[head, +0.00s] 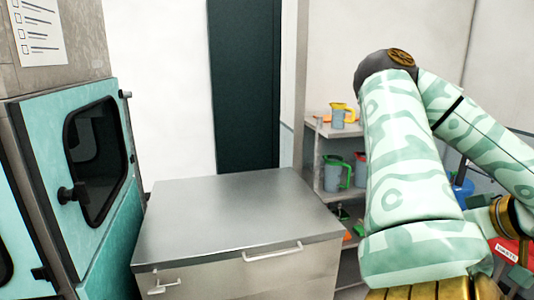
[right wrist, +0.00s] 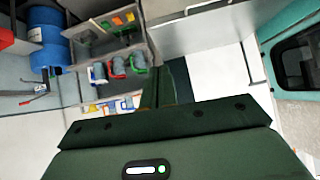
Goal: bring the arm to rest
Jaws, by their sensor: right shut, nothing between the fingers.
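My right arm, pale green with a swirling pattern, comes in from the right in the head view, bends at a dark elbow and runs down to the bottom edge. Its gripper is outside that view. In the right wrist view the dark green body of my right gripper (right wrist: 168,84) fills the lower part, with a small lit strip on it. The gripper is shut and empty, and nothing touches it that I can see. My left gripper is in neither view.
A metal-topped cabinet (head: 235,222) stands in the middle, its top bare. A teal machine (head: 120,185) with a dark window is at left. A shelf (head: 328,130) with several jugs is behind my arm. A blue barrel (right wrist: 47,38) shows in the right wrist view.

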